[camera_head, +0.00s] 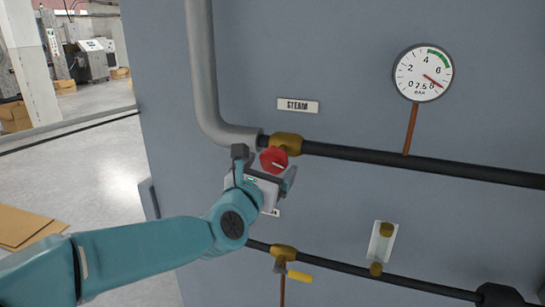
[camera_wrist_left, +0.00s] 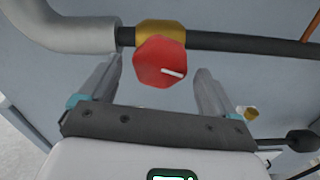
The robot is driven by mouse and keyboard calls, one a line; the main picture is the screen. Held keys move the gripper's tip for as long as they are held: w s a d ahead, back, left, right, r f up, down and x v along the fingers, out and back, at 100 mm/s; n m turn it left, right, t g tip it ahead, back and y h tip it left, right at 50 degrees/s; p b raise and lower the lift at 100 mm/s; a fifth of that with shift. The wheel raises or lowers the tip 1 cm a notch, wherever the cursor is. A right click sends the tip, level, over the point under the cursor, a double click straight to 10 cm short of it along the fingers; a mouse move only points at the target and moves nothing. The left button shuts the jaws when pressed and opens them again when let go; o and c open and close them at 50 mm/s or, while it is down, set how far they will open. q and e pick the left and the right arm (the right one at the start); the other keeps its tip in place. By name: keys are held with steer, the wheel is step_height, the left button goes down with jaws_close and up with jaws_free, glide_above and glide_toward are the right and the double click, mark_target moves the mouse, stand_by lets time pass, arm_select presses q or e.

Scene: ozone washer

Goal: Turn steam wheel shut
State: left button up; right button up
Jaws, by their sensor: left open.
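The red steam wheel (camera_head: 273,160) sits on a brass valve body (camera_head: 287,143) on the black pipe, below a plate reading STEAM (camera_head: 298,106). In the left wrist view the wheel (camera_wrist_left: 160,62) shows a white mark pointing right and slightly down. My left gripper (camera_head: 265,168) is open at the wheel. In the left wrist view its two fingers (camera_wrist_left: 157,85) stand apart, one to each side of the wheel, with visible gaps. I cannot tell how far the fingertips reach in depth. My right gripper is not in view.
A pressure gauge (camera_head: 424,73) stands on a stem from the upper pipe, its needle near 8. A lower pipe carries a yellow-handled valve (camera_head: 298,276) and a sight glass (camera_head: 381,246). A grey insulated pipe (camera_head: 203,75) bends in at left. Cardboard (camera_head: 28,228) lies on the floor.

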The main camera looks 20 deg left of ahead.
mark_target(272, 165)
arm_select(q)
steer(key=shift+w+p, duration=0.3)
steer(key=shift+w, duration=1.2)
steer(key=c, duration=1)
steer(key=shift+f, duration=0.1)
